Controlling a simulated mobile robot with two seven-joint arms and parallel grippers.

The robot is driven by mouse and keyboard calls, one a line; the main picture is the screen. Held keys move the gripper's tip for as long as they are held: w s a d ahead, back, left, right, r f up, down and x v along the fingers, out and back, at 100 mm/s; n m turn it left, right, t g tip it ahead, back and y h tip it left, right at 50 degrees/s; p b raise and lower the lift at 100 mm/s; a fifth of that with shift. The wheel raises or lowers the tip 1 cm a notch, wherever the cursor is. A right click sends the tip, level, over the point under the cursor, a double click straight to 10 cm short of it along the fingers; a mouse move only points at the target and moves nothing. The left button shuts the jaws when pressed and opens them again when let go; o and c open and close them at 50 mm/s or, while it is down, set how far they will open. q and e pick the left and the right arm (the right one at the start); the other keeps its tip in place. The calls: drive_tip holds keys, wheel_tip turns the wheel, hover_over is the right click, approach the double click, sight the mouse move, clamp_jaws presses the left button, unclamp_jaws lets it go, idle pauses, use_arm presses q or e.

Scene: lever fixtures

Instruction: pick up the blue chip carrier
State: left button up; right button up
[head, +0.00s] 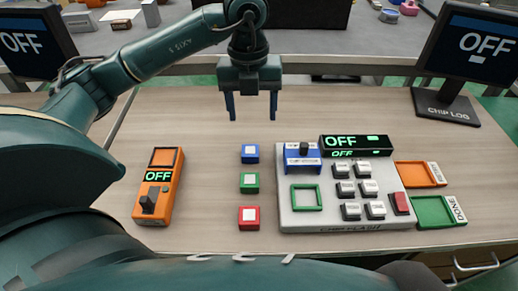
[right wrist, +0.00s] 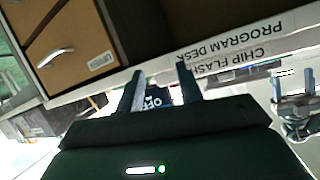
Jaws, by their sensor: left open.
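The blue chip carrier (head: 249,154) is a small blue block with a white square on top. It lies on the wooden desk at the head of a column, above the green carrier (head: 249,182) and the red carrier (head: 249,218). My left gripper (head: 252,112) hangs fingers-down, open and empty, slightly beyond the blue carrier in the head view and apart from it. My right gripper (right wrist: 162,88) shows only in the right wrist view. Its two fingers are apart with nothing visible held between them.
The grey chip flasher (head: 340,218) with buttons and a blue lever fixture stands right of the carriers. Orange (head: 420,174) and green (head: 438,211) trays lie beyond it. An orange device (head: 158,187) stands left. Desk drawers (right wrist: 70,45) are near my right gripper.

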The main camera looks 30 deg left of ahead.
use_arm(q)
hover_over(250, 150)
drive_tip(key=shift+y, duration=0.3)
wheel_tip(250, 150, down, 7)
drive_tip(key=shift+s+d+r+b, duration=0.1)
drive_tip(key=shift+s+d+b, duration=0.05)
drive_tip(key=shift+b, duration=0.15)
drive_tip(key=shift+f, duration=3)
drive_tip(key=shift+c, duration=0.4)
drive_tip(key=c, duration=1)
drive_tip(key=shift+o, duration=0.2)
drive_tip(key=shift+r, duration=0.1)
